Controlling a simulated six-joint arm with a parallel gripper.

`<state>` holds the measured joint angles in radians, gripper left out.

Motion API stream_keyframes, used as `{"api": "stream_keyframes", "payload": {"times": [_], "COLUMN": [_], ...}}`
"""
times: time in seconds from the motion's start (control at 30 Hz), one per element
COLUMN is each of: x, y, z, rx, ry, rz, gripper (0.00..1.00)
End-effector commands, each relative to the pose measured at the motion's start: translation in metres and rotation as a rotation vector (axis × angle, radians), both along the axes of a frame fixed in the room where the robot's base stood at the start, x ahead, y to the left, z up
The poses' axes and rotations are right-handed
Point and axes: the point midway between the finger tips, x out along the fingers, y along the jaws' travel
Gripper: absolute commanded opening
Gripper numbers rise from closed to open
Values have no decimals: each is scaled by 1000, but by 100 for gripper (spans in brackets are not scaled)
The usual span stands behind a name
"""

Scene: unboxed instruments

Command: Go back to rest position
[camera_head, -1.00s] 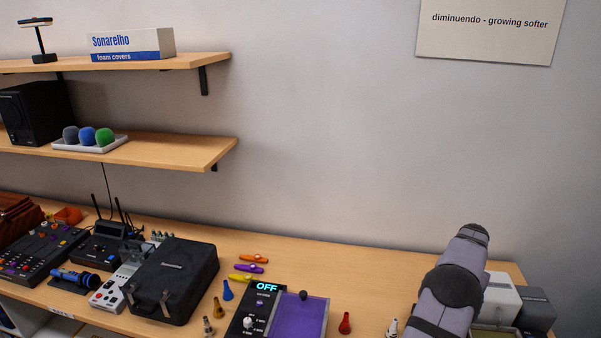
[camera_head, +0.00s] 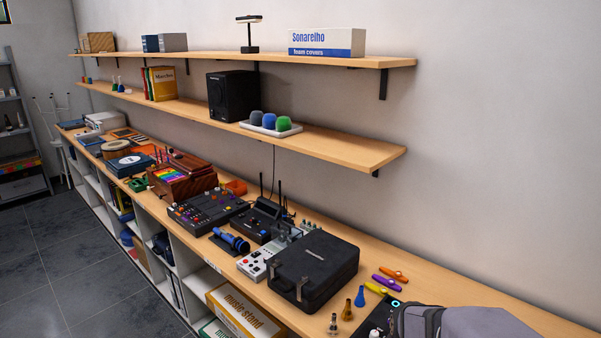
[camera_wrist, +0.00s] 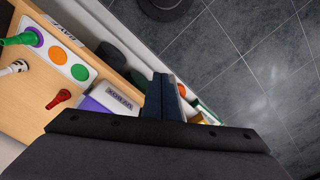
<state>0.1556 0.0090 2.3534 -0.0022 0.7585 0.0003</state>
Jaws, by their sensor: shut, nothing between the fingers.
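My gripper (camera_wrist: 164,97) shows in the wrist view with its two dark fingers pressed together and nothing between them. It points down past the front edge of the wooden bench, over or near the grey tiled floor. How high it hangs I cannot tell. In the head view only part of my arm shows at the bottom right, in front of the bench top (camera_head: 455,290). My gripper itself is out of that view.
In the wrist view, a white board with coloured discs (camera_wrist: 57,56) and a red mouthpiece (camera_wrist: 58,99) lie on the bench beside my gripper. In the head view, a black case (camera_head: 315,262) stands left of my arm. Open floor (camera_head: 45,270) lies left of the bench.

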Motion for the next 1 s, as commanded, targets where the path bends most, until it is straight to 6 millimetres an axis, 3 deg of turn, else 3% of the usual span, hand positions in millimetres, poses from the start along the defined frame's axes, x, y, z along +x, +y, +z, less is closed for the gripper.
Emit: {"api": "stream_keyframes", "payload": {"times": [0.1,0.3,1.0], "x": [-31,-55,-58], "y": [27,43,44], "z": [-10,-18,-19], "rx": [1,1,2], "ry": [9,18,20], "rz": [94,158,163], "gripper": [0,0,0]}}
